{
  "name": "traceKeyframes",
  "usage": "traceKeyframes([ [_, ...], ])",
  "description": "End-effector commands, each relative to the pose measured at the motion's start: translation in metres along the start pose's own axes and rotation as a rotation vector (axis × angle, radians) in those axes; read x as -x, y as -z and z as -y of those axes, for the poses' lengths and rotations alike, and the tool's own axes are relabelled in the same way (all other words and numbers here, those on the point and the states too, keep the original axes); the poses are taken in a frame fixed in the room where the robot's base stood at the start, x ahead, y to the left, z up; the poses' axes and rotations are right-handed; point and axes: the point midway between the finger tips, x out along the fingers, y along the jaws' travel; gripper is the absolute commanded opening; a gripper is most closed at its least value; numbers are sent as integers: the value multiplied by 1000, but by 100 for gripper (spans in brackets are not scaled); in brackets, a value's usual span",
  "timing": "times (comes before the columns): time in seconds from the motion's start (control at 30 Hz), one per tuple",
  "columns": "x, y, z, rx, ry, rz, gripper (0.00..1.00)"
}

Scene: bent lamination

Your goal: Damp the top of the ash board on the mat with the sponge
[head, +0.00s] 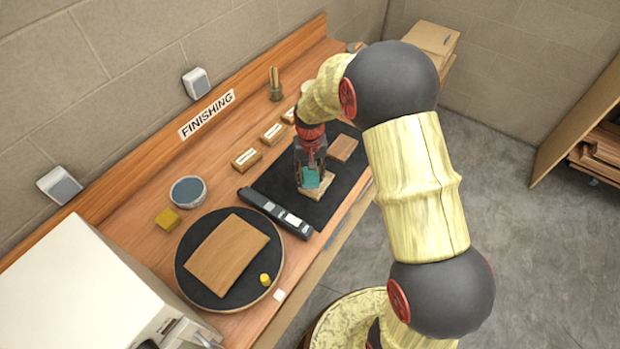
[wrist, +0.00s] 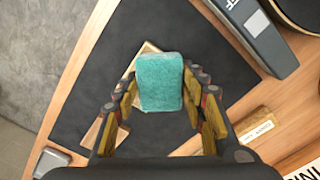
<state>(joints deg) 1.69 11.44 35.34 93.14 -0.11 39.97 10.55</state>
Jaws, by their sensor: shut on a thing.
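My gripper (head: 310,163) is shut on a teal sponge (head: 309,177), over the black mat (head: 271,183). The sponge (wrist: 160,82) fills the space between the fingers in the wrist view. A pale board (head: 319,189), likely the ash board, lies on the mat under the sponge. The sponge hides much of it, and its pale edge (wrist: 149,48) shows behind the sponge in the wrist view. I cannot tell whether the sponge touches it. A browner board (head: 344,148) lies apart on the mat; part of it (wrist: 93,132) shows at lower left in the wrist view.
A long dark device (head: 275,213) lies along the mat's left edge. A round black turntable (head: 198,285) bears a brown panel (head: 228,253) and a yellow knob (head: 265,279). A blue-grey tub (head: 188,191), a yellow block (head: 168,219) and labelled blocks (head: 246,159) stand behind.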

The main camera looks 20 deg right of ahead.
Motion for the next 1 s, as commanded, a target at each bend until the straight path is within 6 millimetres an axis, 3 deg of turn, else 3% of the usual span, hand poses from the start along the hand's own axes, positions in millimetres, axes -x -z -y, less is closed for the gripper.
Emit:
traceKeyframes([
  [0.3, 27, 4, -1, 1, 0, -2, 21],
  [1.0, 28, 4, 0, 1, 0, -1, 21],
])
